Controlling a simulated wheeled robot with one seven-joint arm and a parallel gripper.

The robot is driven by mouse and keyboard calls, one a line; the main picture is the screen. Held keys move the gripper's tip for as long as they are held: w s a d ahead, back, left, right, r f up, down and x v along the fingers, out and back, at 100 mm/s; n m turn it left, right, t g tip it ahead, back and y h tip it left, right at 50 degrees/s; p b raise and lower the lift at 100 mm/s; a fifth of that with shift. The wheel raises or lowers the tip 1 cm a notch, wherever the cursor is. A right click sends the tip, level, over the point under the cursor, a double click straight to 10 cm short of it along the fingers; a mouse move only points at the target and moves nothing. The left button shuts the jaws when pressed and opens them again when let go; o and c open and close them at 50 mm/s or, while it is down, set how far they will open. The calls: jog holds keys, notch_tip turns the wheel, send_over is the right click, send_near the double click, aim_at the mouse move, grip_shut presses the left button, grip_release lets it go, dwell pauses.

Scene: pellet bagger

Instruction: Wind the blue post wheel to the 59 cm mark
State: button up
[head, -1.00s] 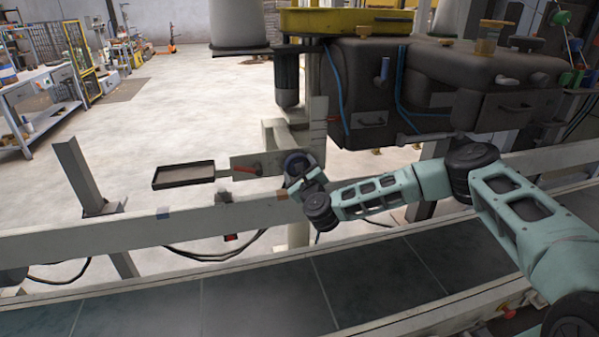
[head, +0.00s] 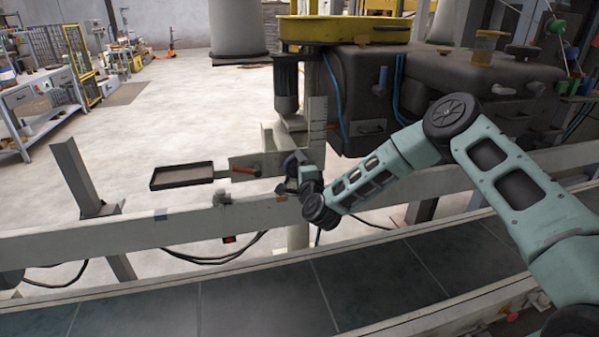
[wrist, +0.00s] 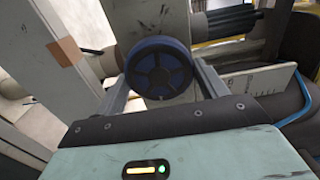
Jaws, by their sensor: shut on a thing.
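The blue post wheel (wrist: 158,68) faces the camera in the wrist view, a dark blue spoked disc on the pale post. My gripper (wrist: 160,84) is shut on the wheel, one finger on each side of its rim. In the head view my gripper (head: 296,165) is at the post, and the wheel is mostly hidden behind my wrist. The pale post (head: 318,120) carries a scale with fine marks; its numbers are too small to read.
A dark shallow tray (head: 182,175) sticks out left of the post. A long pale rail (head: 120,234) runs in front, above the dark conveyor belt (head: 250,300). The dark machine body (head: 365,85) with blue hoses stands close right of the post.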

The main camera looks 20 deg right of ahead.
jog(key=n+b, duration=0.3)
jog(key=n, duration=0.6)
jog(key=n+b, duration=0.3)
jog(key=n, duration=0.7)
jog(key=shift+s+a+n+b, duration=0.1)
jog(key=shift+a+n+b, duration=0.1)
jog(key=shift+n+b, duration=0.15)
dwell(0.3)
jog(key=o, duration=1)
jog(key=shift+r, duration=0.1)
jog(key=s+b, duration=0.1)
jog(key=s, duration=1.6)
jog(key=shift+s, duration=0.2)
